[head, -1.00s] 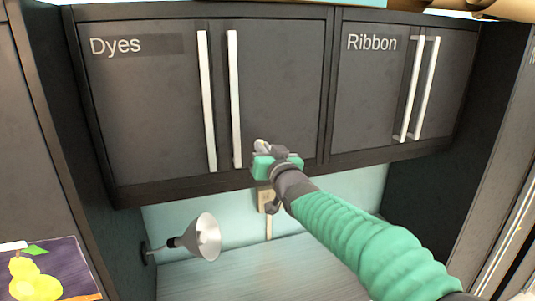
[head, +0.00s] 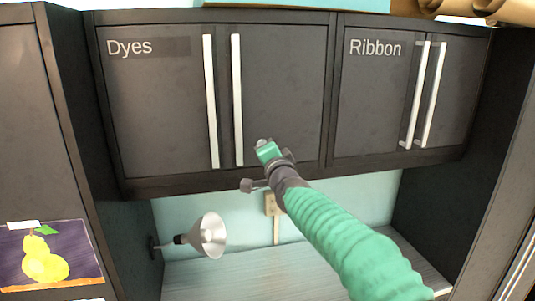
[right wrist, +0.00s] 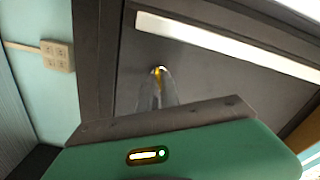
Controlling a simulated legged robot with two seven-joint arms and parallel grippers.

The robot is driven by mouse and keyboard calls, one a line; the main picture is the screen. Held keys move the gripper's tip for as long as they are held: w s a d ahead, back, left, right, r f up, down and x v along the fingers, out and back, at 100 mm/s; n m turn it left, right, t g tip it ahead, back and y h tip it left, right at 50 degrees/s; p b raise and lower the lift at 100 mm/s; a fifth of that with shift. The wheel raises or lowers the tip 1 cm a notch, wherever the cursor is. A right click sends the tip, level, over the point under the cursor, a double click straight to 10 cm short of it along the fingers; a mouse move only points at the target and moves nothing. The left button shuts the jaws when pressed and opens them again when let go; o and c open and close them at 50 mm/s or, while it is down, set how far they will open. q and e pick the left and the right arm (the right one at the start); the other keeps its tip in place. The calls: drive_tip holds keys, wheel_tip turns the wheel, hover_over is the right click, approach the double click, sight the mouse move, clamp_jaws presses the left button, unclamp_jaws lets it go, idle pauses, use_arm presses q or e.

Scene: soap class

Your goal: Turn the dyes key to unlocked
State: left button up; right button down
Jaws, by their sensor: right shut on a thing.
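The dyes cabinet (head: 155,110) has two dark doors with white vertical bar handles, and "Dyes" is written on its left door. My right gripper (head: 264,147) is at the lower part of its right door, just right of the handles. In the right wrist view the fingertips (right wrist: 159,84) are shut on a small gold-coloured key (right wrist: 158,71) at the door face. The fingers hide most of the key, and I cannot tell how far it is turned. My left gripper is not in view.
The ribbon cabinet (head: 375,105) is to the right with its doors shut. A silver lamp (head: 209,235) and a wall socket (head: 271,204) are below the cabinets. A pear picture (head: 45,262) is at lower left. The counter (head: 210,280) looks clear.

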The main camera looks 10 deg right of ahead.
drive_tip(key=shift+f+m+b, duration=0.15)
drive_tip(key=shift+m+b, duration=0.15)
drive_tip(key=shift+m, duration=1)
drive_tip(key=shift+f+m+b, duration=0.1)
drive_tip(key=shift+m+b, duration=0.2)
drive_tip(key=shift+m, duration=1)
drive_tip(key=c, duration=1.6)
unclamp_jaws()
drive_tip(key=shift+w, duration=0.1)
drive_tip(key=shift+c, duration=0.2)
drive_tip(key=shift+o, duration=0.3)
drive_tip(key=shift+w, duration=0.1)
